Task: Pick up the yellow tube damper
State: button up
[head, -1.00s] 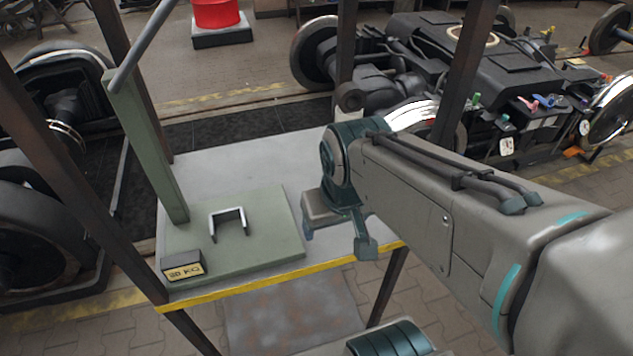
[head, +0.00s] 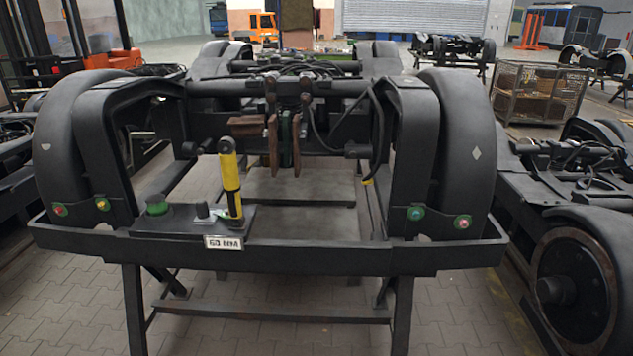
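The yellow tube damper (head: 230,182) stands nearly upright at the front left of a dark bogie frame. It has a black upper end and a yellow body. Its lower end meets a small dark base plate (head: 180,219) on the front tray, behind a white label reading "60 MM" (head: 224,242). My gripper and arm do not show in the head view now.
The black front tray (head: 330,262) stands on dark legs. Large black wheel covers (head: 450,150) flank the bogie on both sides. Another bogie with a wheel (head: 565,285) is close at right. Paved floor (head: 70,310) lies clear in front.

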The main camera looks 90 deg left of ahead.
aim_at(227, 158)
jog(key=u, duration=2.25)
jog(key=k, duration=0.5)
jog(key=u, duration=1.6)
jog(key=i, duration=1.95)
jog(key=u, duration=0.05)
